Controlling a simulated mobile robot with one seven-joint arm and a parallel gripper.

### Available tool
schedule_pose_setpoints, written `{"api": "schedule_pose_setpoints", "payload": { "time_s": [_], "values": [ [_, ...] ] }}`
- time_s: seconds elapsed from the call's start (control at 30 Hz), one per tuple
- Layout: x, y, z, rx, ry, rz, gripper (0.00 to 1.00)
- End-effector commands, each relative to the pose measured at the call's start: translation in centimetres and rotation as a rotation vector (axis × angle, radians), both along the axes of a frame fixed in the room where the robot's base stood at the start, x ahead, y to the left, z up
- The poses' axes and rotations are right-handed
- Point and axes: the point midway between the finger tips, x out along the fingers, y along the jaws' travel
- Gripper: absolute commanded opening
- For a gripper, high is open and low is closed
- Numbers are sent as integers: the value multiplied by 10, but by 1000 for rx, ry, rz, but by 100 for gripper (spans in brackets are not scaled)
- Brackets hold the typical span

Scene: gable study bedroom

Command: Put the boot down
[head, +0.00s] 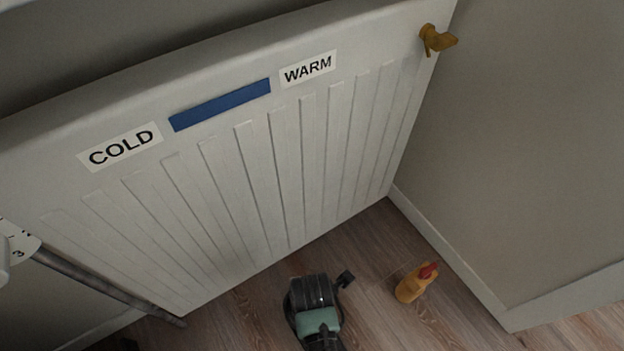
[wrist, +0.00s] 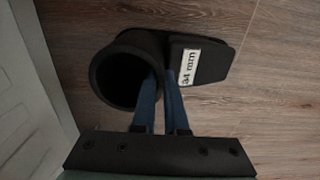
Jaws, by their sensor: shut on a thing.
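The boot (wrist: 108,82) is a black, hollow, round-mouthed piece with a flat part to its right. In the head view my dark wrist is low in the middle, over the floor, and I cannot make out the boot surely there.
A pale radiator (head: 250,170) with "COLD" and "WARM" labels, a blue strip (head: 220,104) and a brass-coloured knob (head: 437,40) stands ahead. An orange bottle with a red top (head: 416,283) is on the wood floor (head: 375,235), right of my wrist. A wall closes the right side.

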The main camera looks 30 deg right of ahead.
Motion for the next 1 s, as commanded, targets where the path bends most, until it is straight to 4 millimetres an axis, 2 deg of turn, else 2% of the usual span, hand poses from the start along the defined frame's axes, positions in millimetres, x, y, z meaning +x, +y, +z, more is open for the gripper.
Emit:
{"api": "schedule_pose_setpoints", "payload": {
  "time_s": [0.03, 0.23, 0.47, 0.9, 0.93, 1.0],
  "values": [
    [1, -1, -10, -2, -3, -1, 0],
    [1, -1, -20, -2, -3, -2, 0],
    [1, -1, -47, -2, -2, -2, 0],
    [1, -1, -50, -2, -3, -1, 0],
    [1, 0, -51, -1, -1, -1, 14],
    [0, 0, -50, -1, -1, -1, 27]
  ]
}}
